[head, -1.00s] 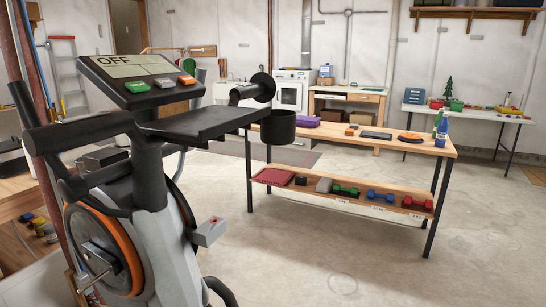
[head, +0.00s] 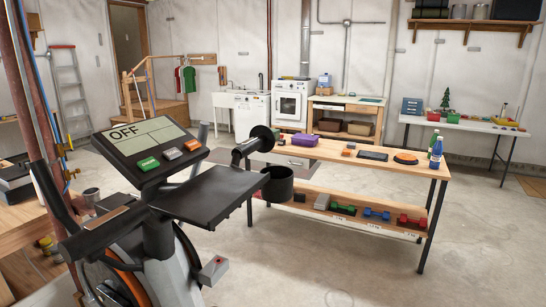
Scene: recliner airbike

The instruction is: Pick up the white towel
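I cannot make out a white towel in the head view. The exercise bike stands close on the left, with its display (head: 141,137) reading OFF, a black tray (head: 208,194) and a black cup holder (head: 277,184). Neither of my grippers is in view. The bike hides part of the floor and the left end of the wooden bench.
A white table (head: 462,124) stands behind. The floor (head: 350,270) at front right is clear.

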